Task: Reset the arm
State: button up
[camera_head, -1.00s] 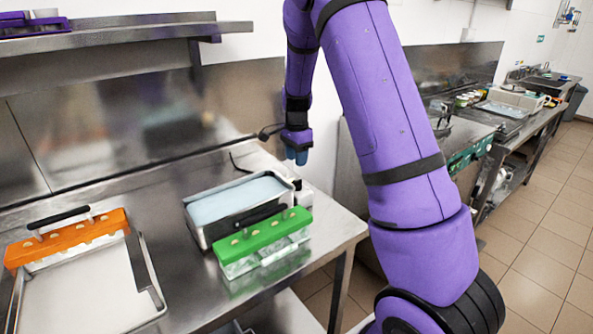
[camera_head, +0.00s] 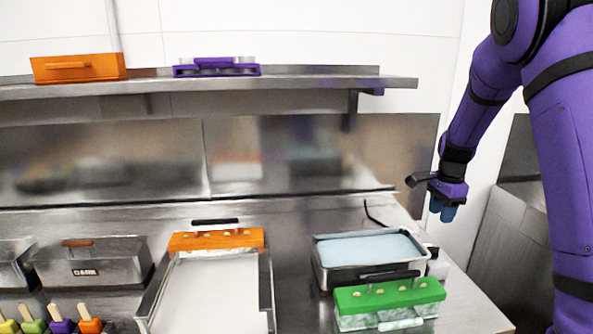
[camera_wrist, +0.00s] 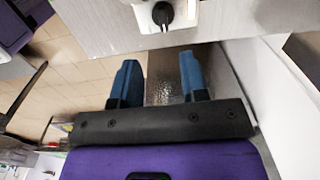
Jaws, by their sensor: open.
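My arm, in a purple cover, comes down along the right side of the head view. My gripper (camera_head: 444,208) hangs with its blue fingers pointing down, beside the right end of the steel counter (camera_head: 465,305). In the wrist view my gripper (camera_wrist: 158,82) shows two blue fingers spread apart with nothing between them. Below the gap a metal surface and tiled floor show.
A steel tub with pale blue content (camera_head: 370,248) and a green mould holder (camera_head: 390,296) stand near the gripper. An orange mould holder (camera_head: 216,240) sits at a tray (camera_head: 268,292). A shelf (camera_head: 300,83) runs above. Steel boxes (camera_head: 90,262) and coloured popsicles (camera_head: 62,326) are at left.

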jog(key=s+a+r+n+t, duration=0.1)
jog(key=s+a+r+n, duration=0.4)
jog(key=s+r, duration=0.3)
jog(key=s+a+r+n+t, duration=0.2)
jog(key=s+a+r+n, duration=0.25)
jog(key=s+r, duration=0.35)
jog(key=s+a+r+n+t, duration=0.1)
jog(key=s+n, duration=0.3)
jog(key=s, duration=0.5)
jog(key=s+a+r+n+t, duration=0.1)
jog(key=s+a+n, duration=0.3)
jog(key=s, duration=0.5)
jog(key=shift+a+r, duration=0.15)
jog(key=shift+r, duration=0.05)
